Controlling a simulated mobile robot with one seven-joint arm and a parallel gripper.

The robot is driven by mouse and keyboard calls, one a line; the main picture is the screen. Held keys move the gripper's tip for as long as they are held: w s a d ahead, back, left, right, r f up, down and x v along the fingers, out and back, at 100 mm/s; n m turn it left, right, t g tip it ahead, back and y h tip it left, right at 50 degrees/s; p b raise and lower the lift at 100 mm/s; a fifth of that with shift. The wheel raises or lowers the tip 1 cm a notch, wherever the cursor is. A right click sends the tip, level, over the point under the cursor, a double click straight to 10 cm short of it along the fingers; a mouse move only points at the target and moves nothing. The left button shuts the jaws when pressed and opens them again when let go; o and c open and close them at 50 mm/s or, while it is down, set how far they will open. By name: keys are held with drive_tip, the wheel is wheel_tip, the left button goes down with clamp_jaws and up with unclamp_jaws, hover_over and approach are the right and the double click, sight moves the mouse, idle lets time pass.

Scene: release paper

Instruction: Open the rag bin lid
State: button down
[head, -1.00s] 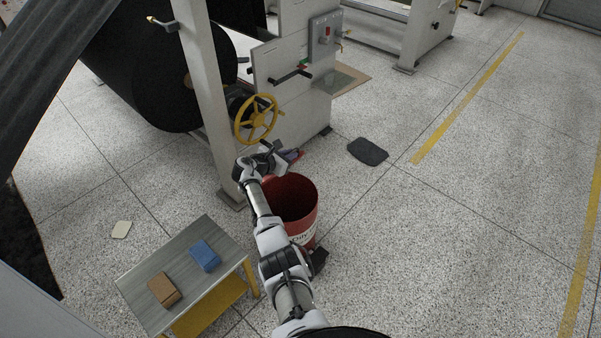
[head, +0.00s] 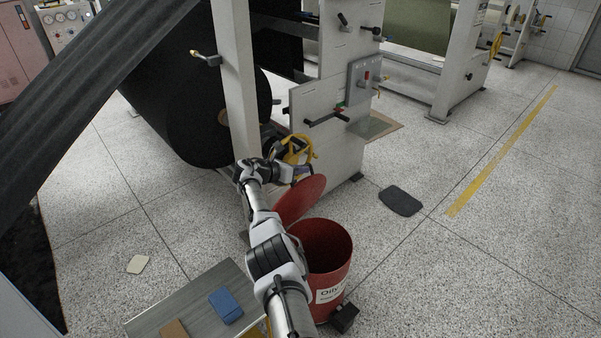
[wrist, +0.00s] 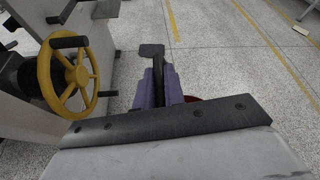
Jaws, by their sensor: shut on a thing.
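The red rag bin (head: 335,275) stands on the floor in the head view. Its mouth is uncovered and the dark inside shows. Its red round lid (head: 304,197) is tilted up on the far left side of the mouth, partly hidden by my arm. My gripper (head: 309,174) is at the upper edge of the lid and shut on it. In the wrist view the purple fingers of my gripper (wrist: 158,88) are close together, and a sliver of the red lid (wrist: 192,98) shows beside them. The exact contact is hidden.
A yellow handwheel (head: 298,150) on the machine frame is close behind my gripper. A small table (head: 190,297) with a blue cloth stack (head: 226,306) stands left of the bin. A dark mat (head: 401,201) lies on the floor. The floor to the right is open.

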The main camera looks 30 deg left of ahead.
drive_tip(key=shift+s+a+f, duration=0.1)
drive_tip(key=c, duration=1.5)
unclamp_jaws()
drive_tip(key=shift+s+a+r+p, duration=0.2)
drive_tip(key=shift+s+r+p, duration=0.1)
drive_tip(key=shift+s+p, duration=0.1)
drive_tip(key=p+v, duration=0.1)
drive_tip(key=v, duration=1.1)
drive_tip(key=shift+s+a+r, duration=0.1)
drive_tip(key=shift+s+a, duration=0.05)
drive_tip(key=shift+s, duration=0.2)
